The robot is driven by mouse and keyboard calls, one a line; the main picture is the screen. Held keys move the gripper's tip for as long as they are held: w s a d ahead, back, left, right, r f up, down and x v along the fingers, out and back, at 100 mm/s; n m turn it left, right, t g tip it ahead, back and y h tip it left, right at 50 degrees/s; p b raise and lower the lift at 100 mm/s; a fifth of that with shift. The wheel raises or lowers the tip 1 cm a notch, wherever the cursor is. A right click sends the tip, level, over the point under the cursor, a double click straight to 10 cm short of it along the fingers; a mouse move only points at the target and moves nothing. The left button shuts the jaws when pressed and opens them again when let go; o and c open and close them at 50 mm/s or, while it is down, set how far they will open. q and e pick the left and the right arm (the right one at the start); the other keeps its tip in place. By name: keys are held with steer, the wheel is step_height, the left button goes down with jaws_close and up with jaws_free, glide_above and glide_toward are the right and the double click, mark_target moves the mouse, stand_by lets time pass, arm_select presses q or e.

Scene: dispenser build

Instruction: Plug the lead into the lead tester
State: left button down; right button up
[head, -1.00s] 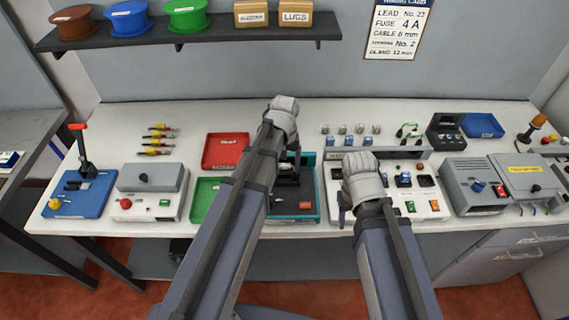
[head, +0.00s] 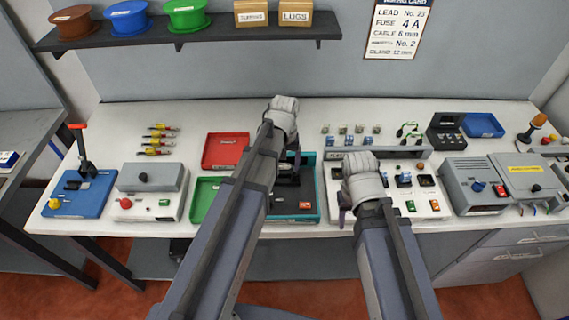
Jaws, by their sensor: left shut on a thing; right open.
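A white panel box (head: 437,212) with dark sockets and red and green buttons stands right of the middle; it may be the lead tester, as I can read no name on it. My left gripper (head: 288,167) hangs over the teal-edged station (head: 303,216), largely hidden by its own wrist and arm. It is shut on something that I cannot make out. My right gripper (head: 344,213) is open at the left side of the white panel box, its fingers partly hidden by the wrist. I cannot clearly make out the lead.
Red (head: 226,151) and green (head: 205,200) trays lie left of my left arm. Small parts (head: 350,130) stand in rows behind the white panel box. A grey machine (head: 472,185) stands at right, a blue press (head: 78,192) at far left. Bare bench shows along the back.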

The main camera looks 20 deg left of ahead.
arm_select(q)
steer(key=shift+f, duration=0.25)
stand_by(0.5)
jaws_free()
steer(key=shift+r, duration=0.1)
steer(key=shift+r+p, duration=3.3)
steer(key=shift+r, duration=0.15)
